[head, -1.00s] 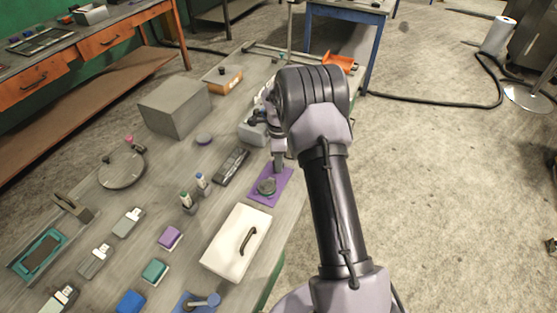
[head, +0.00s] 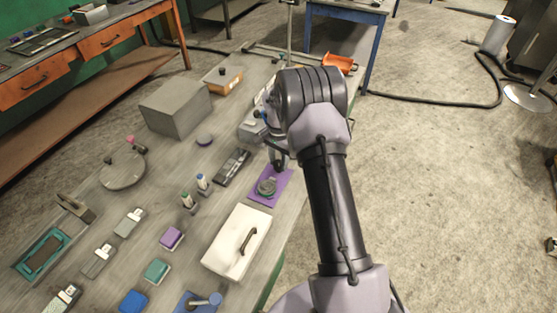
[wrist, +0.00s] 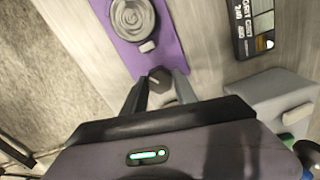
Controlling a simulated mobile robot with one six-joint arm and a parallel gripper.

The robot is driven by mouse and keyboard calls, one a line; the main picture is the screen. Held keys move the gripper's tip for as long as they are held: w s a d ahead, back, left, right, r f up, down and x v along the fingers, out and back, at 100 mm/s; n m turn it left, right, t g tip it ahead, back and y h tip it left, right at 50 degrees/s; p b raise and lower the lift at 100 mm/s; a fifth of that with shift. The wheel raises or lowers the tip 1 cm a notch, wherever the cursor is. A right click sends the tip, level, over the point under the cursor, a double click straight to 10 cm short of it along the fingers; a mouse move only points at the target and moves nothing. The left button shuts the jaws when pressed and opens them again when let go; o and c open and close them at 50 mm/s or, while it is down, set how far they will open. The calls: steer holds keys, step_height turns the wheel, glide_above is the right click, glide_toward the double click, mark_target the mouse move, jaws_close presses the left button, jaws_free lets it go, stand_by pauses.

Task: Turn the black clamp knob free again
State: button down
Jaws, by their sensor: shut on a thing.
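The black clamp knob (wrist: 160,80) shows in the wrist view as a small dark faceted piece between my fingertips. My gripper (wrist: 159,87) is shut on it, one grey finger on each side. Just beyond it lies the purple mat (wrist: 168,48) with a round grey ridged piece (wrist: 132,18) and a small pale block (wrist: 148,46). In the head view my gripper (head: 279,162) is down at the far end of the purple mat (head: 283,184), beside the round grey piece (head: 267,187). My arm and fingers hide the knob there.
A dark labelled tray (head: 233,167) lies left of the mat and a white lidded box (head: 236,241) nearer. A grey block (wrist: 270,100) stands close to my gripper in the wrist view. A large grey box (head: 175,107) stands farther left. The bench's right edge is near the mat.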

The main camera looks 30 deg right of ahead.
mark_target(279, 163)
steer(key=n+p, duration=0.1)
steer(key=n, duration=0.4)
steer(key=shift+n, duration=0.3)
steer(key=n+p, duration=0.1)
steer(key=n, duration=0.4)
steer(key=shift+n, duration=0.4)
steer(key=c, duration=1)
jaws_free()
steer(key=shift+o, duration=0.2)
step_height(279, 163, up, 18)
steer(key=p, duration=0.4)
steer(key=shift+f, duration=0.25)
